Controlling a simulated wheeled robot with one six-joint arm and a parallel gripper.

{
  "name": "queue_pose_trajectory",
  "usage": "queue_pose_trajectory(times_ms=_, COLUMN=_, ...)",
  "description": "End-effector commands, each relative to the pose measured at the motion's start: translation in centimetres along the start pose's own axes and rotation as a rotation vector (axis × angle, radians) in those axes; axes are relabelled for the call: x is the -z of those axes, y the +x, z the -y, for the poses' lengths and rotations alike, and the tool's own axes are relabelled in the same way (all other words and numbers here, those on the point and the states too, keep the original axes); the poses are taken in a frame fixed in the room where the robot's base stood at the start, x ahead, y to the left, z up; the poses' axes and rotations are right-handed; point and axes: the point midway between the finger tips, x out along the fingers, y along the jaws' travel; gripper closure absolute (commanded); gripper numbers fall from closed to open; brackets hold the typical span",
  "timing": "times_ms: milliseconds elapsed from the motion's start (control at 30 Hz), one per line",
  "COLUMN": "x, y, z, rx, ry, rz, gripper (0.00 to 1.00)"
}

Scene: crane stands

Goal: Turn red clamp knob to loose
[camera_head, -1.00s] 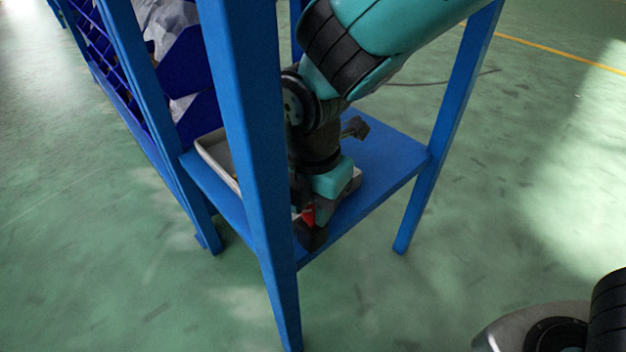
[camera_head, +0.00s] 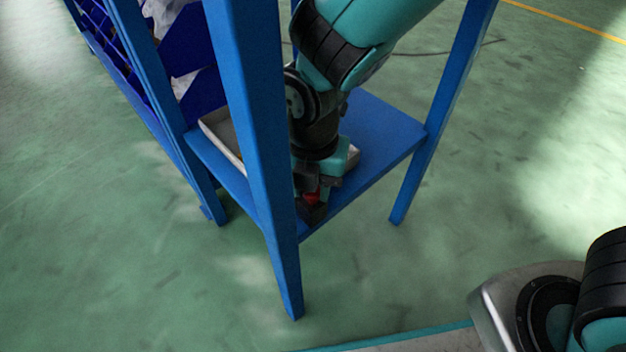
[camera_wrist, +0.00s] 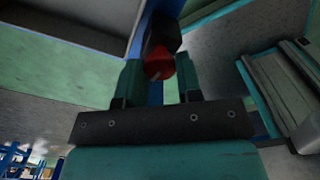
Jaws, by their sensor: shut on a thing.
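The red clamp knob (camera_head: 311,198) sits low at the front edge of the blue stand's shelf, just right of the near blue post. In the wrist view the red knob (camera_wrist: 159,64) lies between the two fingers, with a dark block behind it. My gripper (camera_wrist: 160,78) is shut on the knob, one finger on each side. In the head view my gripper (camera_head: 316,186) reaches down onto the knob from above. The post and my wrist hide part of the clamp. A small pale mark shows on the knob's face, but its turn setting cannot be told.
The blue shelf (camera_head: 385,135) carries a grey metal tray (camera_head: 222,141) behind my arm. The near blue post (camera_head: 250,120) stands close left of my gripper. Blue bins (camera_head: 190,105) stand at the left. Green floor at the right is open.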

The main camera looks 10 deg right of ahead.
Motion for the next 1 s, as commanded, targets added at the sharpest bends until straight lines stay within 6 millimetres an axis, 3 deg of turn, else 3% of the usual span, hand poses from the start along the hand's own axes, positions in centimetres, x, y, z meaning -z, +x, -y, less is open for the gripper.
queue_pose_trajectory(times_ms=100, x=0.29, y=0.09, z=0.04, rx=0.003, ry=-0.005, rz=-0.008, gripper=0.91)
queue_pose_trajectory(times_ms=133, x=0.30, y=0.09, z=0.04, rx=0.003, ry=-0.005, rz=-0.008, gripper=0.63)
queue_pose_trajectory(times_ms=233, x=0.23, y=0.08, z=0.05, rx=0.002, ry=-0.003, rz=-0.006, gripper=0.42)
queue_pose_trajectory(times_ms=767, x=0.03, y=0.12, z=0.03, rx=0.000, ry=0.010, rz=-0.001, gripper=0.42)
queue_pose_trajectory(times_ms=1000, x=0.00, y=0.76, z=-0.06, rx=-0.004, ry=0.174, rz=0.001, gripper=0.42)
